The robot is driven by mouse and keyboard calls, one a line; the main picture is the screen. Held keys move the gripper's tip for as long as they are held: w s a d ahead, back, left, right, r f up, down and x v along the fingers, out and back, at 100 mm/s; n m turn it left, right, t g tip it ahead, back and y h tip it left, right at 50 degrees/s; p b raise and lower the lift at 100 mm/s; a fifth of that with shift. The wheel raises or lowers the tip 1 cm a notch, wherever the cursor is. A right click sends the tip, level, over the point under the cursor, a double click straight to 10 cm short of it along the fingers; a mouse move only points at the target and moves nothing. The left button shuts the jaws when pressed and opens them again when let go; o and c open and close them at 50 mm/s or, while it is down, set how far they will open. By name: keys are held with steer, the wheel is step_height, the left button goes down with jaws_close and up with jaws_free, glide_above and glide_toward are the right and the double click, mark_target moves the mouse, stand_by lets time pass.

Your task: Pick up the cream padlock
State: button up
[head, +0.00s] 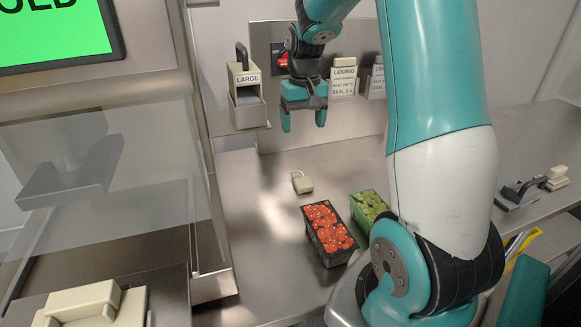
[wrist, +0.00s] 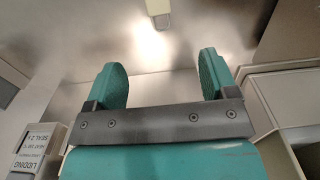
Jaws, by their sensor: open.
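The cream padlock (head: 302,183) lies on the steel worktop behind the punnets in the head view. It also shows at the top edge of the wrist view (wrist: 158,8), partly cut off and beyond my fingertips. My gripper (head: 304,122) points down above the worktop, higher than the padlock and apart from it. In the wrist view its two teal fingers (wrist: 164,80) are spread wide with nothing between them.
A black punnet of red fruit (head: 328,232) and a punnet of green fruit (head: 368,207) stand in front of the padlock. A cream block marked LARGE (head: 246,80) and a LIDDING box (head: 344,77) are near my gripper. Clear panels (head: 150,165) stand at left.

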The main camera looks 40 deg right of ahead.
steer(key=b, duration=0.1)
glide_above(302, 181)
steer(key=f, duration=1.1)
steer(key=shift+w, duration=0.25)
steer(key=shift+s+d+f, duration=0.1)
steer(key=shift+f, duration=1.5)
steer(key=shift+s+f, duration=0.1)
steer(key=shift+f, duration=1.5)
steer(key=c, duration=1)
